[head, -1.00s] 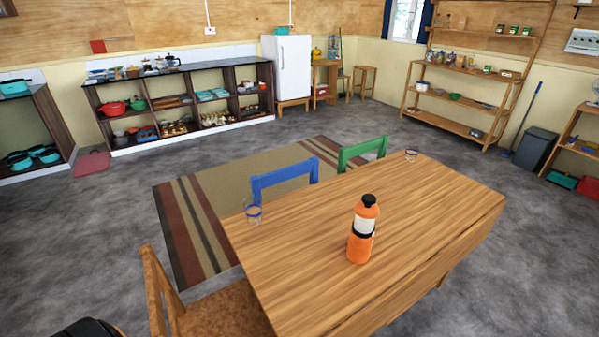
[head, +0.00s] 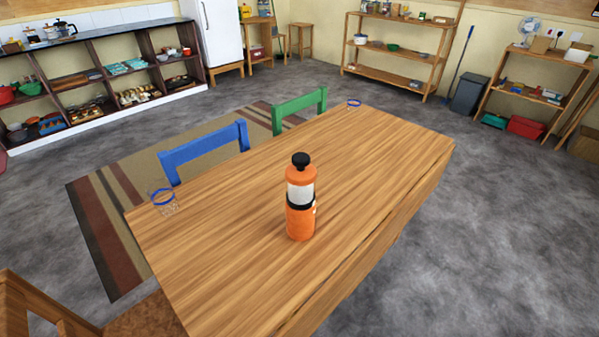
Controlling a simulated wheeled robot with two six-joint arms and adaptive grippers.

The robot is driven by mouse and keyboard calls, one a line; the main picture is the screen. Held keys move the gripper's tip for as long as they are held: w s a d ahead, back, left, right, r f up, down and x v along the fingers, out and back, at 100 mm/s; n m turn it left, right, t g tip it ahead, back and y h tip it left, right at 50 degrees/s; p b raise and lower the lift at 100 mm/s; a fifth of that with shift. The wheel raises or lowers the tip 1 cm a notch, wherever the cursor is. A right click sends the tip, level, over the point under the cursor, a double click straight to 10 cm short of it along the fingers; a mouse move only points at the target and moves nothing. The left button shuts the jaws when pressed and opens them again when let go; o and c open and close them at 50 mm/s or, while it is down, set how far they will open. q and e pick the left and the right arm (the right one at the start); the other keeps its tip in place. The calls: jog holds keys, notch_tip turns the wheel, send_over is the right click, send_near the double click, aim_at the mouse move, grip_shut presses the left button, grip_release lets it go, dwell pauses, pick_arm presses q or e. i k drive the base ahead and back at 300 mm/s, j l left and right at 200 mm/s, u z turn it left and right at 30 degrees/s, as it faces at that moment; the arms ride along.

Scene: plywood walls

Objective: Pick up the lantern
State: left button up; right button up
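An orange upright cylinder with a white middle section, a black band and a black knob on top (head: 300,200) stands on the wooden table (head: 240,240). It is the only thing in view that could be the lantern, though it looks much like a bottle. It stands near the middle of the tabletop with nothing touching it. Neither of my grippers shows in the head view.
A blue chair (head: 205,148) and a green chair (head: 300,108) stand behind the table, a wooden chair (head: 40,305) at front left. The floor on the right is clear.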

aim_at(301, 223)
jog(key=u, duration=1.5)
jog(key=k+l, duration=0.1)
jog(key=l, duration=0.55)
jog(key=k+l, duration=0.1)
jog(key=l, duration=0.6)
jog(key=k+l, duration=0.1)
jog(key=l, duration=0.55)
jog(key=k, duration=0.45)
